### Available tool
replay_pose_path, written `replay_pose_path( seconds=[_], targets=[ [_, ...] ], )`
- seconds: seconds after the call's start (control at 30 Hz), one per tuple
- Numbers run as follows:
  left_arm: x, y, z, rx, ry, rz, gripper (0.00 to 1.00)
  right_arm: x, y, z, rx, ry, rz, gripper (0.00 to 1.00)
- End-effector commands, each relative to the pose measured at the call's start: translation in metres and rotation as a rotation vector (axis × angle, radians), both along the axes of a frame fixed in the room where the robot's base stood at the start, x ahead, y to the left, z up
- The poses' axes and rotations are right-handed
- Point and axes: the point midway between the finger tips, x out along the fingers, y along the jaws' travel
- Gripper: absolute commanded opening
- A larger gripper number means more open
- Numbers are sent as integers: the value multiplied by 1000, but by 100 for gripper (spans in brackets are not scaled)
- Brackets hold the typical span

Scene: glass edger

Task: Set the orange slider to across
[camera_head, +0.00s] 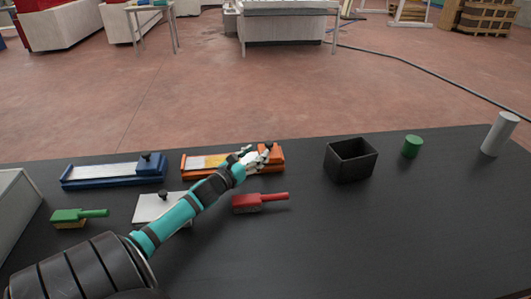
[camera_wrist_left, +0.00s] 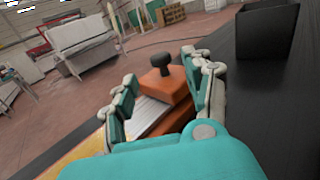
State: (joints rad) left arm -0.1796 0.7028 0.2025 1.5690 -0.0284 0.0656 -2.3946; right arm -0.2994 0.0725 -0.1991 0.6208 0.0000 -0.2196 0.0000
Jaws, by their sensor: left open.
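The orange slider (camera_head: 191,164) lies on the black table, left of centre. It has a pale, partly yellow track and an orange block with a black knob at its right end. In the left wrist view the orange block (camera_wrist_left: 165,88) and its black knob (camera_wrist_left: 161,62) show between and just beyond my fingers. My left gripper (camera_head: 257,154) is at the right end of the slider, and its fingers (camera_wrist_left: 163,95) are open on either side of the block. I cannot tell whether they touch it. My right gripper is in neither view.
A blue slider (camera_head: 115,172) lies to the left. A red brush (camera_head: 258,202), a green brush (camera_head: 78,216) and a white plate with a black knob (camera_head: 152,207) lie nearer. A black box (camera_head: 350,160), green cylinder (camera_head: 412,146) and grey cylinder (camera_head: 499,134) stand to the right.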

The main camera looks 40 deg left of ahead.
Motion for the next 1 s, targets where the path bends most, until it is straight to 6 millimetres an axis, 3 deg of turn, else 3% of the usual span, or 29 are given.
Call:
replay_pose_path(
  seconds=[0.1,0.3,0.7,1.0],
  targets=[
    [25,3,-2,2,-5,-1,52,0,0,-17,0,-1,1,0],
    [49,5,-2,0,-2,0,52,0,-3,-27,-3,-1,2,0],
    [57,6,0,0,0,0,52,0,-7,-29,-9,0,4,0],
    [57,6,0,-1,0,0,15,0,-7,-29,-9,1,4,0]
  ],
)
